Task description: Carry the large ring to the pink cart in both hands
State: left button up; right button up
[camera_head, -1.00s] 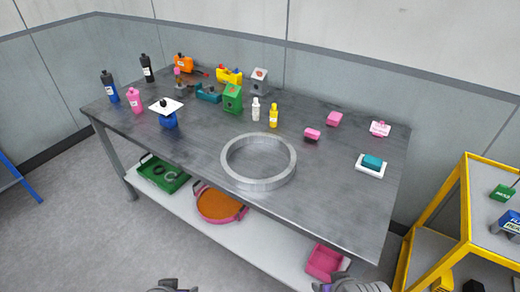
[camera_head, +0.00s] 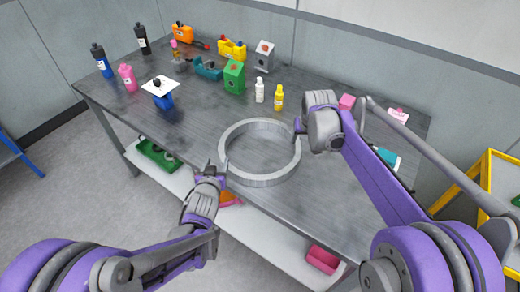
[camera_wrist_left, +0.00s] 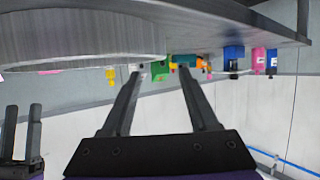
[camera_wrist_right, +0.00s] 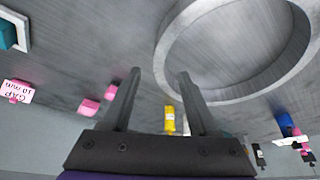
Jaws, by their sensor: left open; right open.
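The large ring (camera_head: 262,180) is grey metal and lies flat near the front middle of the table. My left gripper (camera_head: 213,170) is open at the ring's left front side; in the left wrist view its fingers (camera_wrist_left: 159,70) point along the ring's outer wall (camera_wrist_left: 80,38). My right gripper (camera_head: 299,127) is open at the ring's right back side; in the right wrist view the ring (camera_wrist_right: 163,55) shows just beyond and between its fingers (camera_wrist_right: 159,74). Neither gripper visibly holds the ring. I see no pink cart in these views.
The grey table (camera_head: 190,135) has bottles and coloured boxes along its back, including a yellow bottle (camera_head: 279,98) and a green box (camera_head: 234,77) behind the ring. A yellow-framed rack (camera_head: 474,178) stands at the right. A pink bin (camera_head: 322,258) sits on the lower shelf.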

aim_at(221, 150)
jog(key=shift+s, duration=0.1)
pick_arm(q)
jog(key=x, duration=1)
jog(key=shift+w+f, duration=0.15)
jog(key=shift+w, duration=0.2)
pick_arm(e)
jog(key=x, duration=1.1)
jog(key=shift+r, duration=0.1)
pick_arm(q)
grip_shut()
pick_arm(e)
grip_shut()
pick_arm(q)
jog(key=shift+s, duration=0.1)
pick_arm(e)
jog(key=shift+r, duration=0.1)
